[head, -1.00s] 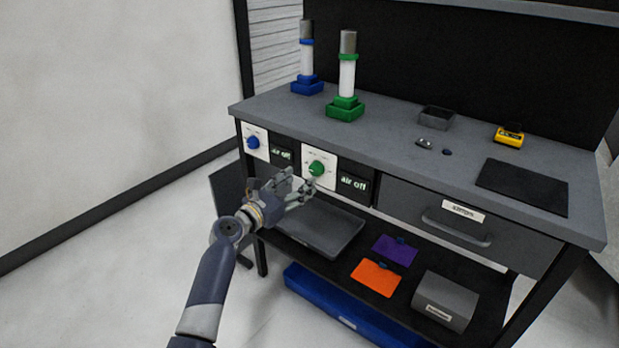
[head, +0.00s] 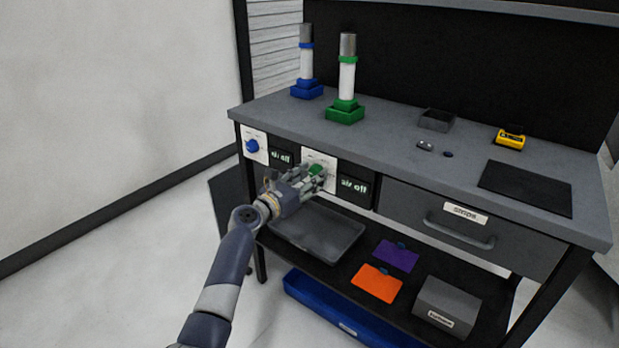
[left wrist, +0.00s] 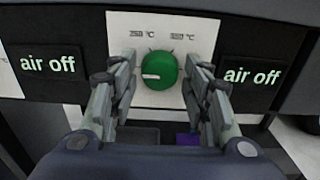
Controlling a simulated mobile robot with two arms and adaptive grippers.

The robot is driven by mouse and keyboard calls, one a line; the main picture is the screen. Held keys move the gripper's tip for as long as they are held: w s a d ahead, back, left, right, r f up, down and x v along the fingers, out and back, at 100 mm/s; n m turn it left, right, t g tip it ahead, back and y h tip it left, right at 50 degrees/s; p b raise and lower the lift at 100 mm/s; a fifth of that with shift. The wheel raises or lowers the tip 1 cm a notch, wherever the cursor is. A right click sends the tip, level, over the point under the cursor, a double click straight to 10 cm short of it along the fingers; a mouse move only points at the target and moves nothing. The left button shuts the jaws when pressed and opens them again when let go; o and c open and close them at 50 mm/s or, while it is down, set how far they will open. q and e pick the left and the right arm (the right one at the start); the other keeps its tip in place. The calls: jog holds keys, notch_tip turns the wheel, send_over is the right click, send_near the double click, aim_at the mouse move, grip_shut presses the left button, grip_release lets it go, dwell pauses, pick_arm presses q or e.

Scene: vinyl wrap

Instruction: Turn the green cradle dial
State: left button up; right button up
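The green dial (left wrist: 159,71) sits on a white panel (left wrist: 187,26) on the bench front, with its white pointer mark toward the left. In the head view the dial (head: 316,170) is partly hidden by my gripper. My left gripper (left wrist: 162,68) is open, one finger on each side of the dial; I cannot tell whether they touch it. It also shows in the head view (head: 318,174) in front of the panel. The green cradle (head: 345,111) stands on the bench above, holding a white and grey cylinder (head: 347,75). My right gripper is out of view.
A blue dial (head: 252,146) is on the panel to the left. Displays beside the dials read "air off" (head: 354,187). A grey tray (head: 318,240) lies on the shelf below my gripper. A drawer handle (head: 459,230) sticks out at right.

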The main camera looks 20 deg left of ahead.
pick_arm(q)
jog(key=c, duration=0.5)
jog(key=shift+c, duration=0.2)
